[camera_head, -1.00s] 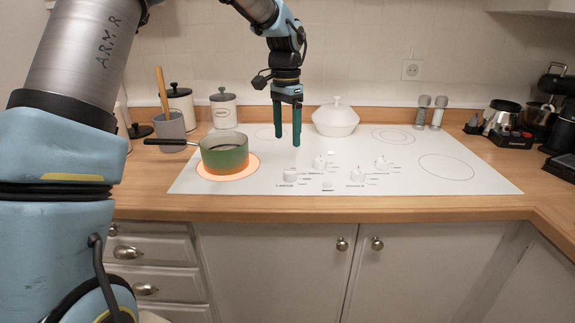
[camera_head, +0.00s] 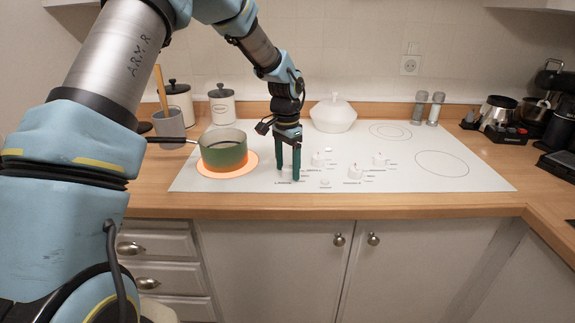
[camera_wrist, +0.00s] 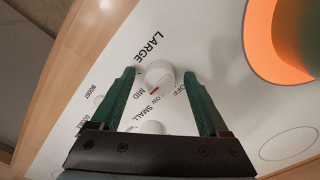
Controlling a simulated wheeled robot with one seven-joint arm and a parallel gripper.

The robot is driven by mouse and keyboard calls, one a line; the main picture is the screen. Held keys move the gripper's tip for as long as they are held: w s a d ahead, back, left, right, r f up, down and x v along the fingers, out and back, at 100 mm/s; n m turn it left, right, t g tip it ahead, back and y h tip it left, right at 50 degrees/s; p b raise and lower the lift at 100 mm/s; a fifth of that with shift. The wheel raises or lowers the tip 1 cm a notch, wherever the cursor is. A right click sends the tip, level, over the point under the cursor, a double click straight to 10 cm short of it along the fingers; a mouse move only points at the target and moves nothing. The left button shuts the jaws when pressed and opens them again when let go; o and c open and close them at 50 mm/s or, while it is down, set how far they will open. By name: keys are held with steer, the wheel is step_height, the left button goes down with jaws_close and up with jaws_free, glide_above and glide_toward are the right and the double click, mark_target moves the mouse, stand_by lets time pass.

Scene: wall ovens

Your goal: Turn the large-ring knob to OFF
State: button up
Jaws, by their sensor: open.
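The large-ring knob (camera_wrist: 159,72) is white and round with a red mark. In the wrist view it stands between my fingertips, with "LARGE", "MID" and "OFF" printed around it. The red mark is on the side near "MID", away from "OFF". My gripper (camera_head: 288,175) is open, pointing down over the front left of the white cooktop (camera_head: 450,182). In the wrist view the fingers of my gripper (camera_wrist: 159,75) are on either side of the knob, with gaps visible. In the head view my fingers mostly hide this knob.
A green pot (camera_head: 223,158) sits on a glowing orange ring (camera_head: 250,168) left of my gripper. Other white knobs (camera_head: 355,172) (camera_head: 380,159) (camera_head: 318,160) stand to the right. A white lidded dish (camera_head: 333,116) is behind. The cooktop's right side is clear.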

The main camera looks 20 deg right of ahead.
jaws_close()
stand_by(0.5)
steer(key=n+b, duration=0.1)
steer(key=n, duration=0.3)
steer(key=n+b, duration=0.1)
steer(key=n, duration=0.3)
steer(key=shift+s+n, duration=0.1)
steer(key=shift+n, duration=0.2)
steer(key=n, duration=0.4)
steer(key=shift+d+r+b, duration=0.1)
steer(key=shift+b, duration=0.2)
steer(key=n, duration=0.5)
steer(key=shift+t+p, duration=0.3)
steer(key=shift+n, duration=0.3)
